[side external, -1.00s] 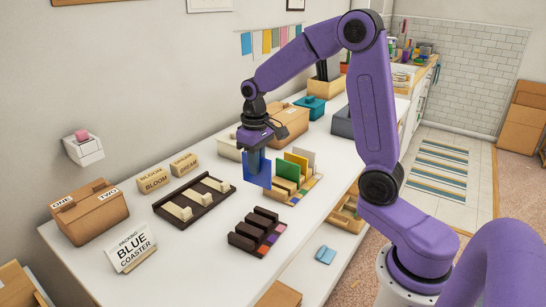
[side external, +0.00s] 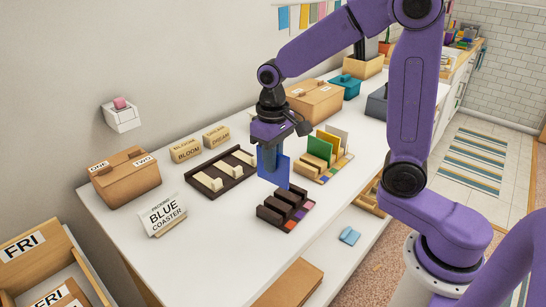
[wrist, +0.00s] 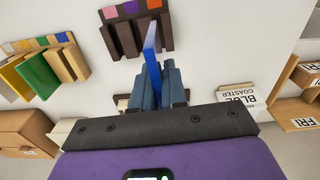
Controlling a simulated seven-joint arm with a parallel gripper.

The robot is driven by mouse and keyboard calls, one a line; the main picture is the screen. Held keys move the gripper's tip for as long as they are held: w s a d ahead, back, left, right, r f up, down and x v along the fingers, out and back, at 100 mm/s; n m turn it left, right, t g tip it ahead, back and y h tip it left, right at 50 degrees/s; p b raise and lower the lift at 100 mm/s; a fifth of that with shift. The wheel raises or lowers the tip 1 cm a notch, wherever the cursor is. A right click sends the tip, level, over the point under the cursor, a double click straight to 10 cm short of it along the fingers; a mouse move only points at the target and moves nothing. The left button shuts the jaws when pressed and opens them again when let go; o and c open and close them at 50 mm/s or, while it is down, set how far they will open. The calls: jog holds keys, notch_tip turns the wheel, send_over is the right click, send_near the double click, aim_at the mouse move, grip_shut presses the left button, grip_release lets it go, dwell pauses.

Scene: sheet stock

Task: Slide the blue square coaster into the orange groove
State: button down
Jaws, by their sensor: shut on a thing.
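My gripper (side external: 270,158) is shut on the blue square coaster (side external: 284,173), which hangs upright below the fingers. In the wrist view the coaster (wrist: 152,42) shows nearly edge-on between the fingers (wrist: 158,85), its far end overlapping the dark grooved rack (wrist: 124,40). In the side view the rack (side external: 272,217) lies just below and in front of the coaster, with several dark bars and coloured squares along one edge.
A wooden rack with green and yellow sheets (side external: 325,150) stands close behind, to the right. A dark tray with cream bars (side external: 222,172) lies to the left. A sign reading "BLUE COASTER" (side external: 162,213) stands near the table's left. White table (side external: 210,245) in front is clear.

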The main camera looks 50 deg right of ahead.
aim_at(273, 183)
jog(key=shift+f, duration=4.55)
jog(key=shift+f, duration=1)
jog(key=c, duration=1.1)
grip_release()
jog(key=shift+r, duration=4)
